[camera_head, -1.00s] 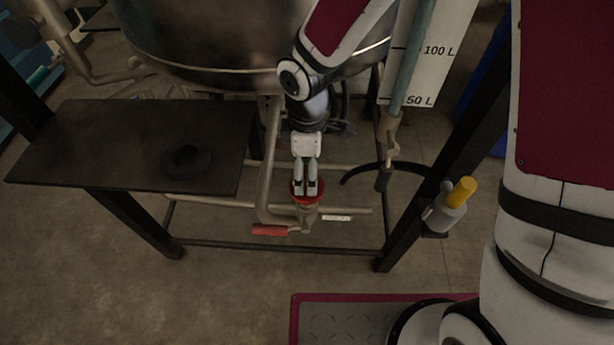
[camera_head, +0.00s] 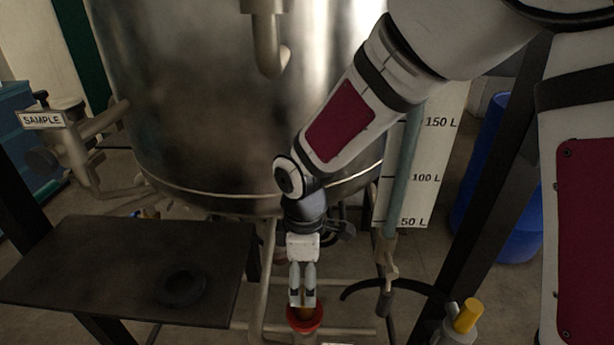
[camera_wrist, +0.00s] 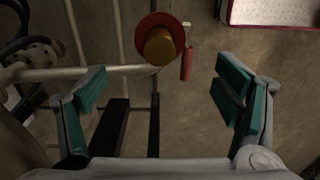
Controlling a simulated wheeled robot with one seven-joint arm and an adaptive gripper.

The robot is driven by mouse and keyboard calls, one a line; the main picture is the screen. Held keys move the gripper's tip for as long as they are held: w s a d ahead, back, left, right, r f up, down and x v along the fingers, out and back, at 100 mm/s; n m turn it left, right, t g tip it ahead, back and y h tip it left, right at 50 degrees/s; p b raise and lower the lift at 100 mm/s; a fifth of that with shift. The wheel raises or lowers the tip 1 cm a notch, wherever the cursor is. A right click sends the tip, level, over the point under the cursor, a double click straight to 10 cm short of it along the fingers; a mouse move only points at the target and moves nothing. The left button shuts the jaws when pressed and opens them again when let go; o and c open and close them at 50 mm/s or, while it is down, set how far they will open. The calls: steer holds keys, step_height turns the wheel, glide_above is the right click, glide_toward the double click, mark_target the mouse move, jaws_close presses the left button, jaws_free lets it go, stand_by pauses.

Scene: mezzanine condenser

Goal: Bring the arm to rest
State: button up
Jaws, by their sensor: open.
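My gripper (camera_head: 302,290) points down in front of the steel vessel, just above a red-rimmed fitting (camera_head: 305,318) on the pipework. In the wrist view my gripper (camera_wrist: 160,92) is open, its two teal-padded fingers wide apart with nothing between the pads. The red-rimmed fitting (camera_wrist: 147,22), with a brownish-yellow round top (camera_wrist: 160,46), lies beyond the fingertips there. I see no contact between fingers and fitting in the wrist view. My arm reaches down from the upper right in the head view.
The large steel vessel (camera_head: 200,110) stands close behind my arm. A dark shelf (camera_head: 90,262) with a black ring (camera_head: 181,287) is at left. A level scale (camera_head: 418,190), a yellow-capped part (camera_head: 467,316) and a blue barrel (camera_head: 510,220) are at right.

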steer(key=s+d+r+m+t+h, duration=0.1)
steer(key=s+d+r+m, duration=0.25)
steer(key=d+r, duration=0.3)
steer(key=s+d+r+m+h, duration=0.1)
steer(key=s+d+r+m, duration=0.25)
steer(key=d+r, duration=0.3)
steer(key=s+d+r+m+y, duration=0.1)
steer(key=s+d+r+m, duration=0.2)
steer(key=s+m, duration=0.35)
steer(key=s+d+r+m+y, duration=0.15)
steer(key=s+d+m, duration=0.25)
steer(key=s, duration=0.5)
step_height(320, 180, up, 15)
steer(key=t+p, duration=0.3)
steer(key=p, duration=0.9)
steer(key=shift+p, duration=0.3)
